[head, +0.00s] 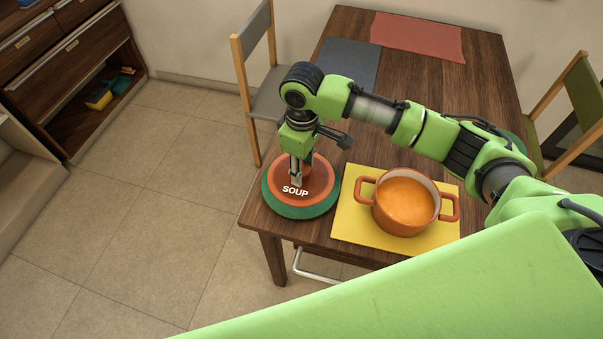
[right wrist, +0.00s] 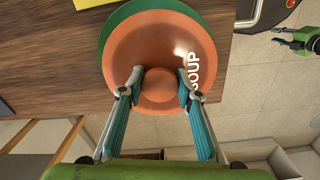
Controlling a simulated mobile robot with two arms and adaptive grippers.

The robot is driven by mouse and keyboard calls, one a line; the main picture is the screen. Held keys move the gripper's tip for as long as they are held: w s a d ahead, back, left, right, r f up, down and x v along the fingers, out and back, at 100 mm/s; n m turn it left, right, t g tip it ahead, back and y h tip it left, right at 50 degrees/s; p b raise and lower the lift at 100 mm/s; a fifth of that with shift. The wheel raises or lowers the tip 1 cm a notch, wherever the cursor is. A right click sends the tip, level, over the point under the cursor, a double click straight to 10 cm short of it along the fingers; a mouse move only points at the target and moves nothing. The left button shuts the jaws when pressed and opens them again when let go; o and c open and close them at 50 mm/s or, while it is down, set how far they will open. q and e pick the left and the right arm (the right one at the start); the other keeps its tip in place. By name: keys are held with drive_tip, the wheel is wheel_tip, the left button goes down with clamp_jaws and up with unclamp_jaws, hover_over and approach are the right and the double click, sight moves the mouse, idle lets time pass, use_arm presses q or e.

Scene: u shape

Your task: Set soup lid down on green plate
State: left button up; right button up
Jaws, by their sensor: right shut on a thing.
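The orange soup lid (head: 311,188), marked SOUP, is over the green plate (head: 301,213) at the table's front left corner. My right gripper (head: 297,178) points down and is shut on the lid's round knob (right wrist: 158,85). In the right wrist view, the fingers are on either side of the knob, and the plate's green rim (right wrist: 108,33) shows past the lid's edge. The lid looks level; I cannot tell whether it touches the plate. In the right wrist view, part of what looks like my left gripper (right wrist: 292,40) shows at the right edge, too small to read.
An orange pot (head: 405,202) of soup stands on a yellow mat (head: 352,222), right of the plate. A grey mat (head: 347,66) and a red mat (head: 418,36) lie at the back of the wooden table (head: 455,88). Chairs (head: 262,90) flank it. The floor at left is clear.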

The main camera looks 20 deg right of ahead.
sight(302, 166)
drive_tip(key=shift+w+f, duration=0.2)
drive_tip(key=shift+w, duration=0.05)
drive_tip(key=shift+w+d+f+p, duration=0.1)
drive_tip(key=shift+f+p, duration=0.1)
drive_tip(key=shift+f, duration=0.7)
drive_tip(key=shift+w+f+p, duration=0.1)
drive_tip(key=shift+f+p, duration=0.05)
drive_tip(key=shift+f, duration=0.75)
drive_tip(key=shift+f, duration=0.15)
drive_tip(key=shift+f, duration=0.1)
drive_tip(key=o, duration=1.2)
drive_tip(key=shift+o, duration=0.2)
wheel_tip(302, 166, up, 12)
drive_tip(key=shift+r+b, duration=0.25)
drive_tip(key=shift+b, duration=0.3)
